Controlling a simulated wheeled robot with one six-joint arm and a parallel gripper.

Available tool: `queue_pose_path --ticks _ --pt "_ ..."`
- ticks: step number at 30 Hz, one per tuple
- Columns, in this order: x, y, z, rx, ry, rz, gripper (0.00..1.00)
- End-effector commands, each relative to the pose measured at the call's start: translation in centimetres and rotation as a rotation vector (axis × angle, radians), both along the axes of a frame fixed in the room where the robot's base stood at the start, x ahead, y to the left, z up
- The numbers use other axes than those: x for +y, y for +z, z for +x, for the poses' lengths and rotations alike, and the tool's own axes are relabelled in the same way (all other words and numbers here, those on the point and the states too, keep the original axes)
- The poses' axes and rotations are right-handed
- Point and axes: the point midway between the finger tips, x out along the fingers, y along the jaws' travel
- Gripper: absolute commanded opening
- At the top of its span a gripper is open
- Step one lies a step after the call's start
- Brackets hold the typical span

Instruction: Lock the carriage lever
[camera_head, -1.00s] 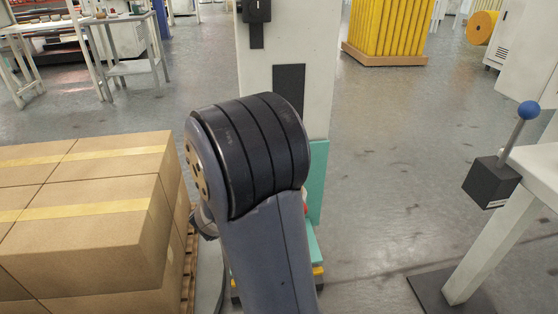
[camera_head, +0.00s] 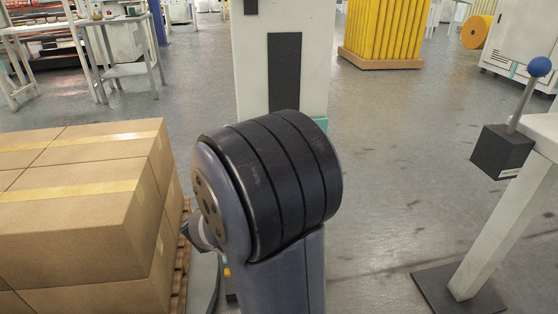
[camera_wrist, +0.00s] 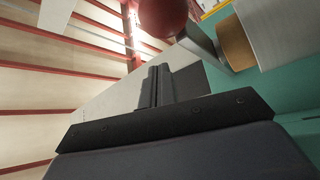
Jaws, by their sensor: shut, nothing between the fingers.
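A lever with a blue ball knob (camera_head: 539,67) rises from a black block (camera_head: 502,151) on a white stand at the right of the head view. A red round knob (camera_wrist: 165,14) shows at the top of the wrist view, beyond my fingertips, with a grey bar beside it. I cannot tell which of the two is the carriage lever. My gripper (camera_wrist: 158,70) is shut and empty below the red knob in the picture, apart from it as far as I can see. In the head view my own arm hides my gripper.
A white column (camera_head: 282,25) with a dark panel stands behind my arm. Stacked cartons (camera_head: 80,200) on a pallet fill the left. In the wrist view a teal surface (camera_wrist: 270,100) and a tan cylinder (camera_wrist: 236,42) lie at the right. Floor is clear between column and lever stand.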

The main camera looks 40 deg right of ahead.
Motion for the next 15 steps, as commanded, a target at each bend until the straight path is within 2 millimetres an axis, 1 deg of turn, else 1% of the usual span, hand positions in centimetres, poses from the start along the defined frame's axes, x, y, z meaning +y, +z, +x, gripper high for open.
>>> queue_pose_path --ticks 11,15 --pt "0.01 -0.01 0.0 0.0 0.0 0.0 0.0" --pt "0.37 -0.12 0.02 0.0 0.001 0.0 0.0"
